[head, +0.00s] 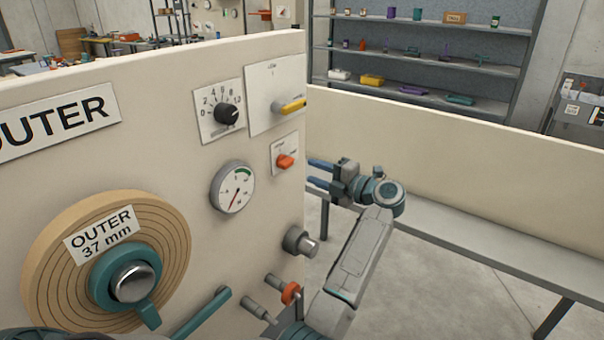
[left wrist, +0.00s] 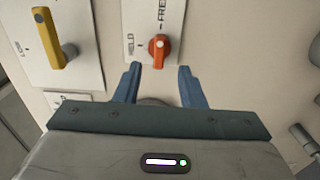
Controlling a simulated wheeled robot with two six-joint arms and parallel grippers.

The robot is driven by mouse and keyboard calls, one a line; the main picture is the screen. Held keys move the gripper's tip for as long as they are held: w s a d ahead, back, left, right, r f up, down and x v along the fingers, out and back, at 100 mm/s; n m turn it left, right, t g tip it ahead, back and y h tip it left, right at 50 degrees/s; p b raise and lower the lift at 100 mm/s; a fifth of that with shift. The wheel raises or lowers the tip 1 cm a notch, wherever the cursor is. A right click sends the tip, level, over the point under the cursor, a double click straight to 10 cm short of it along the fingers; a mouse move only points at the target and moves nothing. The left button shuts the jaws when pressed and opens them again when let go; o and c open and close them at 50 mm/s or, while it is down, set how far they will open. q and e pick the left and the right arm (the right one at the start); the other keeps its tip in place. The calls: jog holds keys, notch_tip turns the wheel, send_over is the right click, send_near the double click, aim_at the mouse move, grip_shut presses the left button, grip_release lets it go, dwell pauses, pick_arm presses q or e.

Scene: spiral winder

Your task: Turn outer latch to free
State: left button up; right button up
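The outer latch is a small orange knob (head: 285,162) on a white plate on the cream panel, below the yellow lever. In the left wrist view the orange knob (left wrist: 158,48) sits on a plate marked HELD on the left and FREE above. I cannot tell surely which mark it points to. My left gripper (head: 314,172) is just right of the knob, its blue fingers towards the panel. In the left wrist view its fingers (left wrist: 159,70) are open and empty, with the knob just beyond and between the tips, apart from them. My right gripper is not in view.
The panel also carries a yellow lever (head: 291,106), a black dial (head: 226,114), a gauge (head: 232,187), a metal knob (head: 300,242) and a lower orange knob (head: 290,292). The large OUTER spool (head: 60,270) is at lower left. A low cream wall (head: 450,165) stands behind.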

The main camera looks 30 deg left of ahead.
pick_arm(q)
jog(key=d, duration=0.4)
jog(key=shift+s+b, duration=0.15)
jog(key=shift+b, duration=0.25)
jog(key=shift+a, duration=0.1)
